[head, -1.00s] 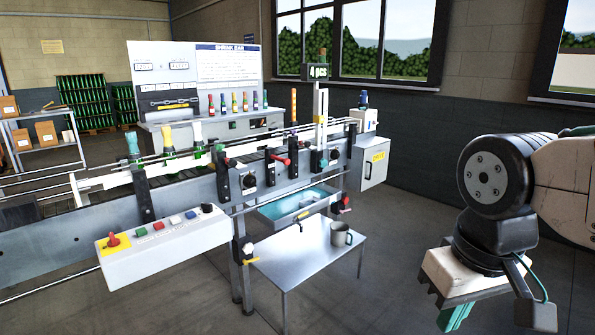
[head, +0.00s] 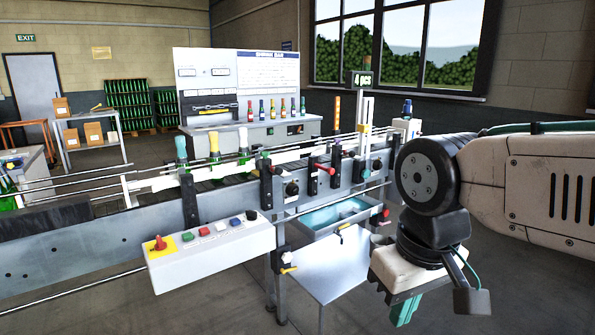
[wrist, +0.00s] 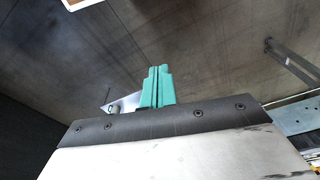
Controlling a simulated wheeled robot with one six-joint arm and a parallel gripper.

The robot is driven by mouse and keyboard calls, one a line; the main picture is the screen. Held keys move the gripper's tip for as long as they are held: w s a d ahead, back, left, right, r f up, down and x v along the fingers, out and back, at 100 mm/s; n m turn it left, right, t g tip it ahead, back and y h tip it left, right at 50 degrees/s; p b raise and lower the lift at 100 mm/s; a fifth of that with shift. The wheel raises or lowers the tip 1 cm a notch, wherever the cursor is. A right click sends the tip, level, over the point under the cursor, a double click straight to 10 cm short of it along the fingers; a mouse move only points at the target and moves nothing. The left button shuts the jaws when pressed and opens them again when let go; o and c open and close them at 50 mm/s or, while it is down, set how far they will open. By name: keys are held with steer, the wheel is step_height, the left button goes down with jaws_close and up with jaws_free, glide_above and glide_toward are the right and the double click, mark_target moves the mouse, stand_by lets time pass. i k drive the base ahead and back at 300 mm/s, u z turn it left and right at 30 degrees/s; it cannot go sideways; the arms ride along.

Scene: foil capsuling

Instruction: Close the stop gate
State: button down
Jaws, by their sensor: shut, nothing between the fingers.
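The conveyor (head: 90,235) runs across the head view, with several clamps and handles on its near side rail. A red handle (head: 320,169), a black knob (head: 292,189) and a teal knob (head: 376,165) show there. I cannot tell which part is the stop gate, or whether it is open or closed. Bottles with teal (head: 181,150), yellow (head: 214,142) and white (head: 243,140) tops stand on the conveyor. My gripper (head: 404,312) points down at the lower right, apart from the conveyor. Its teal fingers (wrist: 157,87) are together and empty in the wrist view.
A white control box (head: 212,250) with a red switch and buttons projects from the conveyor's front. A blue-lined tray (head: 335,214) sits under the conveyor. Floor in front is clear.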

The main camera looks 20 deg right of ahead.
mark_target(331, 170)
steer(key=i, duration=0.85)
steer(key=z, duration=0.15)
